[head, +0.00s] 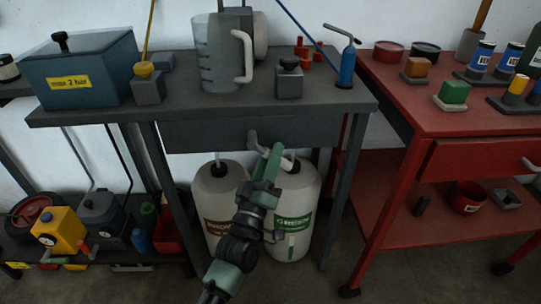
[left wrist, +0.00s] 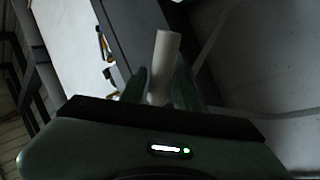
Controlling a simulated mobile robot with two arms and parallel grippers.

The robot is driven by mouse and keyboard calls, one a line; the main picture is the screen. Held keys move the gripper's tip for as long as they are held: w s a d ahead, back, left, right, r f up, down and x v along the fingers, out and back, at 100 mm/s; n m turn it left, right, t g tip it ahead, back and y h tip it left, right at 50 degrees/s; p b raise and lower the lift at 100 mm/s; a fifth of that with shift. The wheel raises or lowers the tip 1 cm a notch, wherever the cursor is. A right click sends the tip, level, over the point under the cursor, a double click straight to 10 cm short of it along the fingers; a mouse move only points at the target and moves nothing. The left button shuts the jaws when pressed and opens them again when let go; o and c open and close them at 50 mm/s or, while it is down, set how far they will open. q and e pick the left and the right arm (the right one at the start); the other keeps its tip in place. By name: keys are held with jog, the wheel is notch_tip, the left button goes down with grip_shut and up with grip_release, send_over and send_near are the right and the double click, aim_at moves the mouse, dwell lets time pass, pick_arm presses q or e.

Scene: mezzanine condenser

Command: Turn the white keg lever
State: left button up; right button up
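Two white kegs stand under the grey bench: a left one with a brown label (head: 222,198) and a right one with a green label (head: 291,222). A pale lever-like bar (head: 288,163) shows at the top of the right keg, partly hidden behind my gripper. My left gripper (head: 273,156) is in front of the right keg's top. In the left wrist view the white lever (left wrist: 164,65) stands between the two dark green fingers (left wrist: 163,88), which sit close on both its sides and look shut on it. My right gripper is not in view.
A pale handle (head: 253,140) on the grey bench's drawer is just left of my gripper. The bench top (head: 240,110) is above it and holds a pitcher (head: 222,60). A red cart (head: 420,190) stands at the right. The floor in front is clear.

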pick_arm(q)
jog(key=v, duration=0.8)
jog(key=shift+p, duration=0.45)
jog(key=shift+w, duration=0.1)
